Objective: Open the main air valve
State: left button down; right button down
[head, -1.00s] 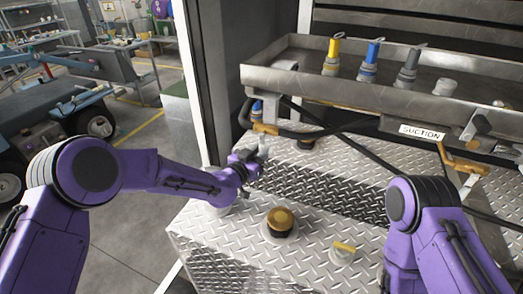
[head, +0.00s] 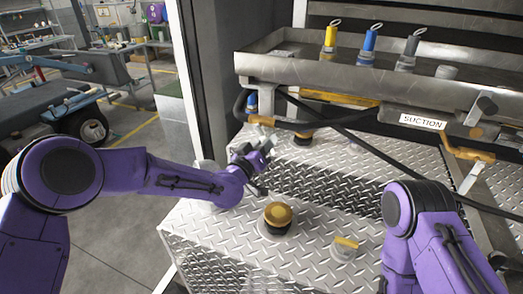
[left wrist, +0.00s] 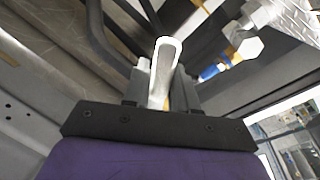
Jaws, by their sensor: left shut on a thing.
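My left gripper (head: 262,143) is at the left end of the steel unit, just below the reel tray. In the left wrist view, its fingers (left wrist: 160,90) are shut on a light grey lever (left wrist: 163,72), which stands up between them. The lever looks like a valve handle; whether it is the main air valve cannot be told for sure. In the head view the lever is mostly hidden by the gripper. My right arm (head: 435,235) shows at the lower right, but its gripper is out of view.
The steel tray (head: 300,72) holds yellow (head: 331,38), blue (head: 370,45) and grey (head: 407,50) fittings. A SUCTION label (head: 420,121) is on its front. A yellow-topped round cap (head: 278,215) and a small yellow-handled cap (head: 346,245) sit on the diamond-plate top. Black hoses (head: 345,135) cross behind the gripper.

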pick_arm(q)
jog(key=n+b, duration=0.1)
jog(key=d+n+b, duration=0.1)
jog(key=n, duration=0.1)
jog(key=shift+s+r+t, duration=0.15)
jog(key=shift+s+t, duration=0.05)
jog(key=shift+t, duration=0.1)
jog(key=n, duration=0.1)
jog(key=r+n+b, duration=0.1)
jog(key=n, duration=0.1)
jog(key=d+n+b, duration=0.1)
jog(key=shift+s+r+t+y, duration=0.2)
jog(key=shift+t+y, duration=0.2)
jog(key=n, duration=0.2)
jog(key=r+n+b, duration=0.1)
jog(key=n, duration=0.1)
jog(key=shift+d+r+t+y, duration=0.15)
jog(key=shift+r+t+y, duration=0.05)
jog(key=shift+t+y, duration=0.2)
jog(key=shift+s+r+n+y+b, duration=0.1)
jog(key=shift+r+n+y+b, duration=0.2)
jog(key=shift+n, duration=0.5)
jog(key=shift+r+n+y+b, duration=0.1)
jog(key=shift+r+n+b, duration=0.25)
jog(key=shift+n, duration=0.45)
jog(key=shift+r, duration=0.1)
jog(key=c, duration=1.1)
grip_release()
jog(key=shift+d, duration=0.15)
jog(key=shift+o, duration=0.2)
